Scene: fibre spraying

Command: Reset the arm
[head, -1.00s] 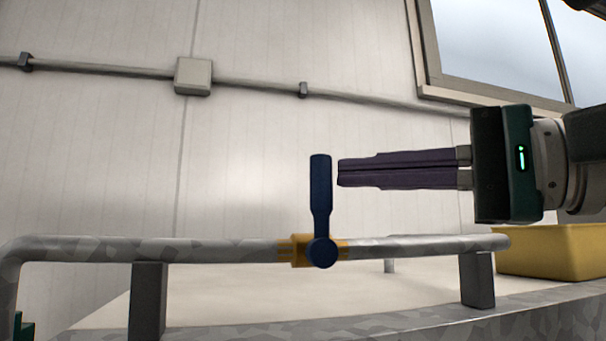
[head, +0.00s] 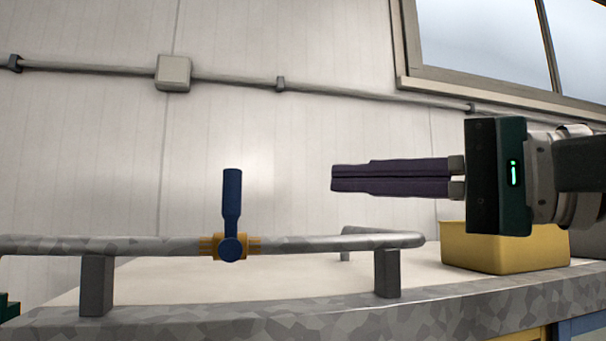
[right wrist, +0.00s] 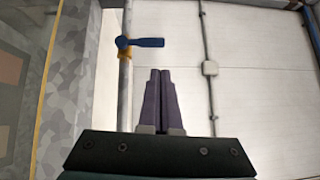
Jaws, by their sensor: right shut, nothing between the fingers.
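My right gripper (head: 334,179) comes in from the right in the head view, with its purple fingers shut and nothing between them. It also shows in the right wrist view (right wrist: 160,74), fingers together. A blue valve handle (head: 232,200) stands upright on a yellow valve body (head: 222,247) on a grey pipe (head: 310,243). The fingertips are to the right of the handle, clearly apart from it. The handle also shows in the right wrist view (right wrist: 146,42), ahead of the fingers and a little to the left. My left gripper is not in view.
The pipe rests on grey posts (head: 387,273) above a table with a grey patterned edge (head: 440,299). A yellow bin (head: 500,248) stands at the right, below my right gripper. A conduit with a junction box (head: 173,73) runs along the wall. A window (head: 480,45) is at upper right.

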